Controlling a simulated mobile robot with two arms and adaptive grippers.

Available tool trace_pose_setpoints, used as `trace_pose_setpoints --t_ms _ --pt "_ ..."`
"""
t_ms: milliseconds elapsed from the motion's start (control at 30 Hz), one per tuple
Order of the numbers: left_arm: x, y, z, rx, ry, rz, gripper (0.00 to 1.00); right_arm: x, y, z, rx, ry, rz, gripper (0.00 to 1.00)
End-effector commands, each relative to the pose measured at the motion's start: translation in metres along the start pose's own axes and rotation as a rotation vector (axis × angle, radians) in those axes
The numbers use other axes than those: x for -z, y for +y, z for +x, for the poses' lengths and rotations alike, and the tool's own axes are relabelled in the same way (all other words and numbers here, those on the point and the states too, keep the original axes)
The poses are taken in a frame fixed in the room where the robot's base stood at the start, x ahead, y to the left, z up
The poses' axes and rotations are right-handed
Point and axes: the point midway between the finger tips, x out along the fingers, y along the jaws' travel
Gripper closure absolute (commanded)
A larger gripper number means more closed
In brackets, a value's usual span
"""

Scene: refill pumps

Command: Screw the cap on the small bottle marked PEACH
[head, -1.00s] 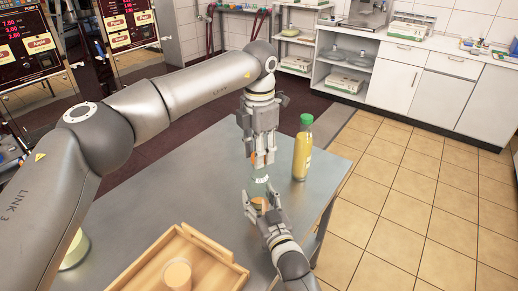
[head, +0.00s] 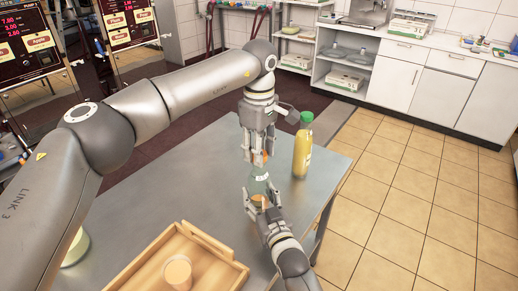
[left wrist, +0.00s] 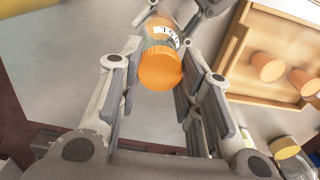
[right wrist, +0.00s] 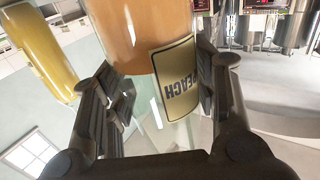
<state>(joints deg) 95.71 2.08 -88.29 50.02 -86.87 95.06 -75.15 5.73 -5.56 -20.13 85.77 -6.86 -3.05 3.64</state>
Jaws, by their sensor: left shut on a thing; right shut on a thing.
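The small bottle (head: 259,186) stands upright near the table's right side, partly hidden by my grippers. Its PEACH label (right wrist: 180,82) shows in the right wrist view, upside down, with orange contents above it. My right gripper (head: 259,204) is shut around the bottle's lower part from the front. The orange cap (left wrist: 160,68) is at the top of the bottle in the left wrist view, between the fingers of my left gripper (left wrist: 160,75). My left gripper (head: 260,156) points down from above and is shut on the cap. Whether the thread is tight cannot be seen.
A tall yellow bottle with a green cap (head: 303,150) stands close behind and right of the grippers.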

Motion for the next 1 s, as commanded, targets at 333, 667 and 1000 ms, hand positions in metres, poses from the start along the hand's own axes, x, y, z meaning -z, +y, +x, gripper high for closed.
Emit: trace_pose_setpoints --t_ms 333,667,1000 --pt "0.0002 0.0002 -0.0001 0.000 0.000 0.538 0.76 -0.0010 0.0002 -0.0001 0.000 -0.002 0.000 1.00" --pt "0.0005 0.0005 0.0003 0.000 0.000 1.048 0.76 -0.0011 0.0003 -0.0002 0.000 -0.002 0.000 1.00" --pt "0.0007 0.0006 0.0005 0.000 0.000 1.404 0.76 -0.0011 0.0003 -0.0002 -0.001 -0.002 0.000 1.00"
